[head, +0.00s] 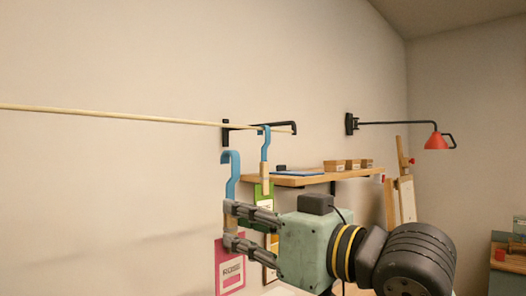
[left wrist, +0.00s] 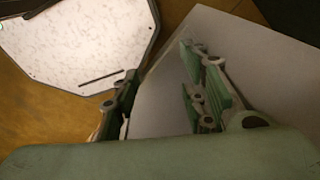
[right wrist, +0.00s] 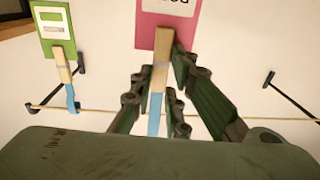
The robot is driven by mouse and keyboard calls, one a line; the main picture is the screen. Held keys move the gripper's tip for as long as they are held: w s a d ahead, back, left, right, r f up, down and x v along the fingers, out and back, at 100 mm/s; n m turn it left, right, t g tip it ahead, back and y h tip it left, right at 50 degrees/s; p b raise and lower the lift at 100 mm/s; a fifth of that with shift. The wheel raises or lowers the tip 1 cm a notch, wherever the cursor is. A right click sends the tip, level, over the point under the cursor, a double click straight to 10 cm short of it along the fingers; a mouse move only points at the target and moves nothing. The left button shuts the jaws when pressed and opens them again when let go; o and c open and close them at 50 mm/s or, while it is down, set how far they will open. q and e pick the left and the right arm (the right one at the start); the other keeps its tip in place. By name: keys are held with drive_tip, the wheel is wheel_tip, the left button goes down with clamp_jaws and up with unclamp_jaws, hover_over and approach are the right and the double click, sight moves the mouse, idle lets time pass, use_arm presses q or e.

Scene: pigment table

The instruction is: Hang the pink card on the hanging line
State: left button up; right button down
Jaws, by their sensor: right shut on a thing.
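The pink card (head: 229,268) hangs below my right gripper (head: 229,228), which is shut on the wooden clip above it. The clip also shows between the fingers in the right wrist view (right wrist: 161,70). A blue hook (head: 233,170) rises from the clip; its curved top appears below the hanging line (head: 120,116), apart from it in the head view. The pale line runs from the left edge to a black wall bracket. My left gripper (left wrist: 160,100) shows only in the left wrist view, fingers apart and nothing seen between them.
A green card (right wrist: 54,28) hangs from the line by another blue hook (head: 265,146), near the black bracket (head: 292,128). A wooden shelf (head: 310,178) with small boxes and a red lamp (head: 436,141) are to the right. The line's left stretch looks clear.

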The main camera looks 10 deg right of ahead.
drive_tip(key=s+d+r+p, duration=0.1)
drive_tip(key=s+d+r, duration=0.1)
drive_tip(key=s+r, duration=0.55)
use_arm(q)
drive_tip(key=shift+s+r+p, duration=0.15)
drive_tip(key=shift+r+p, duration=0.05)
drive_tip(key=shift+r, duration=0.35)
drive_tip(key=shift+s+r+p, duration=0.15)
drive_tip(key=shift+r, duration=0.4)
use_arm(e)
drive_tip(key=w+d+x, duration=0.1)
drive_tip(key=x, duration=1.6)
drive_tip(key=shift+w+f+m+h, duration=0.3)
drive_tip(key=shift+f+h, duration=0.1)
drive_tip(key=shift+f, duration=0.2)
drive_tip(key=c, duration=1.6)
unclamp_jaws()
use_arm(q)
drive_tip(key=shift+s+a, duration=0.1)
